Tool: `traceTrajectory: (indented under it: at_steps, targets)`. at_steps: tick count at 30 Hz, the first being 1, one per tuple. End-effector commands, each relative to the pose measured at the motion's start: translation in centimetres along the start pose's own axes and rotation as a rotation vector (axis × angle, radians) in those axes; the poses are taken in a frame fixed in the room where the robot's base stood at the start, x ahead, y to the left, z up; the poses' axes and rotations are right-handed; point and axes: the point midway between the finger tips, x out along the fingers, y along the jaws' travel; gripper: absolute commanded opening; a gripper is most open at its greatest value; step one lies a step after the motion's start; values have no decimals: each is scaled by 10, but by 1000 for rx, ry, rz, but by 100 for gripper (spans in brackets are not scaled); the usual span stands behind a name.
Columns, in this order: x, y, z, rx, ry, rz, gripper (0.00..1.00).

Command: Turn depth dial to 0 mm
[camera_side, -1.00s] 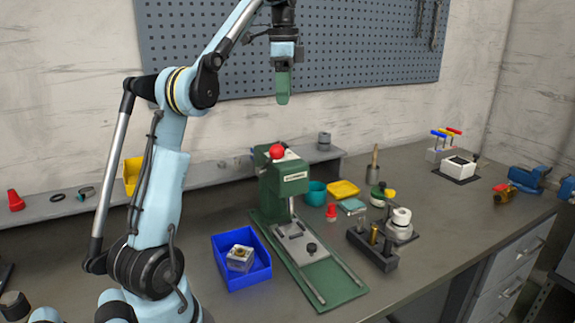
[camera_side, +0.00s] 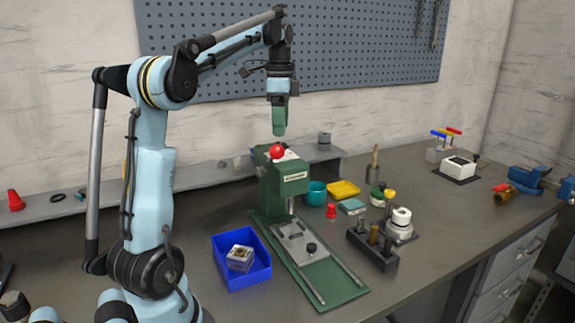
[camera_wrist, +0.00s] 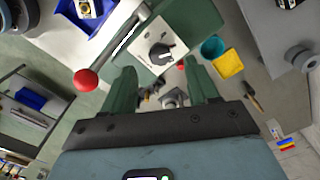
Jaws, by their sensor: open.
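The depth dial (camera_wrist: 162,53) is a black knob on a pale square plate on top of the green press (camera_wrist: 196,18). Its scale marks are too small to read. In the side view the green press (camera_side: 285,185) stands on the bench, and the dial itself is not clear there. My gripper (camera_side: 279,131) points down above the press head, apart from it. In the wrist view my gripper (camera_wrist: 161,80) has its two green fingers spread, empty, with the dial showing beyond the gap between them.
A red ball-ended lever (camera_side: 277,152) sticks up at the press head, close below my gripper; it also shows in the wrist view (camera_wrist: 86,80). A blue bin (camera_side: 240,281) holding a small block, a teal cup (camera_side: 315,193) and a yellow tray (camera_side: 343,189) stand around the press.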

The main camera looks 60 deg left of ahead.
Motion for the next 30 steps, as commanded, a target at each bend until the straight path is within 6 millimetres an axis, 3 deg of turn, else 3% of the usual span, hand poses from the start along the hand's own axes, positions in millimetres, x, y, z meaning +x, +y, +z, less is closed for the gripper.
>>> traceTrajectory:
  at_steps: [9, 22, 23, 30]
  targets:
    - [36, 0, 0, 0, 0, 0, 59]
    - [44, 0, 0, 0, 0, 0, 59]
    - [44, 0, 0, 0, 0, 0, 58]
    - [43, 0, 0, 0, 0, 0, 21]
